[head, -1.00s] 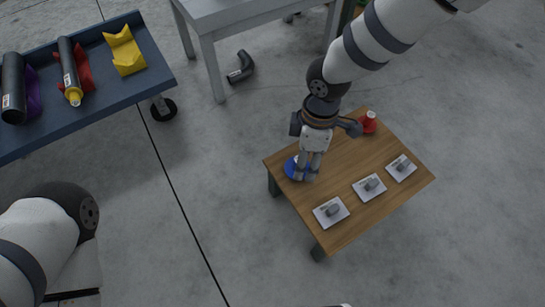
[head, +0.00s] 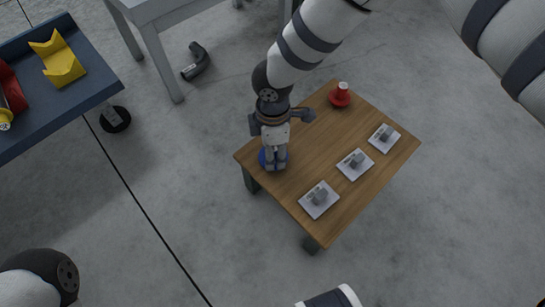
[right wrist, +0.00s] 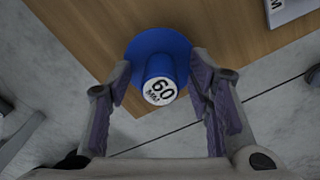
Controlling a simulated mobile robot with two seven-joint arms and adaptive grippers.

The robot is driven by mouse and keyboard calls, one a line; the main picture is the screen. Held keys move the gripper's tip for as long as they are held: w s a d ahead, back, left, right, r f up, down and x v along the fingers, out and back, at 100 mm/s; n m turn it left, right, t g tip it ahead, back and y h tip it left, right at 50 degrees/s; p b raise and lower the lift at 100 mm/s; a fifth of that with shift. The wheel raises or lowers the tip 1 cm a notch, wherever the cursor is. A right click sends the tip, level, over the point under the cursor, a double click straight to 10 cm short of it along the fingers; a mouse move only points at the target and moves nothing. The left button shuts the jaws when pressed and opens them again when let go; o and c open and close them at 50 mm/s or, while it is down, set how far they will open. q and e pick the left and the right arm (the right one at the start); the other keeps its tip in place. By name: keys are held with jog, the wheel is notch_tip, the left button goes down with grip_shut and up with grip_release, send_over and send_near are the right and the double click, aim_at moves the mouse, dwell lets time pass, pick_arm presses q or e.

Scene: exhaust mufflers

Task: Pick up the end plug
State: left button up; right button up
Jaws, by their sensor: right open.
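A blue end plug (right wrist: 170,52) with a round flange and a stem marked "60 MM" sits at the near-left corner of the wooden table (head: 320,140). In the head view the blue plug (head: 263,159) is mostly hidden behind my right gripper (head: 275,167). In the right wrist view my right gripper (right wrist: 160,82) is open, one finger on each side of the stem, with gaps between pads and stem. A red end plug (head: 340,95) stands at the table's far corner. My left gripper is not in view.
Three white plates (head: 319,200) with grey parts line the table's right side. A blue cart (head: 85,95) at upper left holds a yellow cradle (head: 57,60). A grey table (head: 150,12) stands behind. A dark bent pipe (head: 196,62) lies on the floor.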

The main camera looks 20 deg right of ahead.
grip_shut()
jog(key=shift+r, duration=0.1)
